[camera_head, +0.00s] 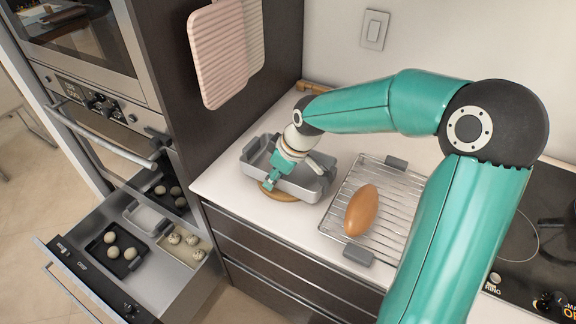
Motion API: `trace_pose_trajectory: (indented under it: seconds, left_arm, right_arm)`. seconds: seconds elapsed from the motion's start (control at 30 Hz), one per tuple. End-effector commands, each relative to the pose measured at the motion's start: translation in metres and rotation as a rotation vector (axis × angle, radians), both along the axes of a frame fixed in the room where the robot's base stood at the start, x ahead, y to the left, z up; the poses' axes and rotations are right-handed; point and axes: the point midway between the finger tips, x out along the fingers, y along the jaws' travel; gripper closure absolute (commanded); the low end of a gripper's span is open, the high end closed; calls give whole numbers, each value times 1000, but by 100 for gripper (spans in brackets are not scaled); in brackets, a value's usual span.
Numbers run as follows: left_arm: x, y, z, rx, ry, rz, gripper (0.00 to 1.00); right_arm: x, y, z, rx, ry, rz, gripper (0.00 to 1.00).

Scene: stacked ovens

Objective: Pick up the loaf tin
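The loaf tin (312,188) is a grey metal tin on the white counter, at the middle of the head view. It rests on or over a round wooden board (278,193), mostly hidden under it. My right gripper (289,172) is at the tin, coming down from above, with its teal finger overlapping the tin's near wall. The gripper hides part of the tin's inside, and I cannot tell whether its fingers are closed on the wall. My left gripper is not in view.
A wire rack (337,213) with dark handles holds a brown loaf (361,211) right of the tin. A cooktop (530,265) lies at far right. Stacked ovens stand at left, with an open drawer (180,277) holding trays of buns.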

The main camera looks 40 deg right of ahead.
Motion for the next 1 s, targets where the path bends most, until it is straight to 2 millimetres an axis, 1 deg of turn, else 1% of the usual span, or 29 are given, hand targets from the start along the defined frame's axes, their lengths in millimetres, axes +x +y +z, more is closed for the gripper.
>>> trace_pose_trajectory:
  seconds: [0.23,0.27,0.4,0.47,1.0]
  left_arm:
    - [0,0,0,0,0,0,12]
    - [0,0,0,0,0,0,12]
    - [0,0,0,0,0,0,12]
    - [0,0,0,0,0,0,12]
    - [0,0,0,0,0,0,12]
  right_arm:
    - [2,0,-3,0,-2,0,66]
    - [2,0,-3,0,-2,0,67]
    - [2,0,-2,0,-2,0,91]
    - [2,0,-2,0,-2,0,100]
    - [1,0,-2,1,-2,-1,100]
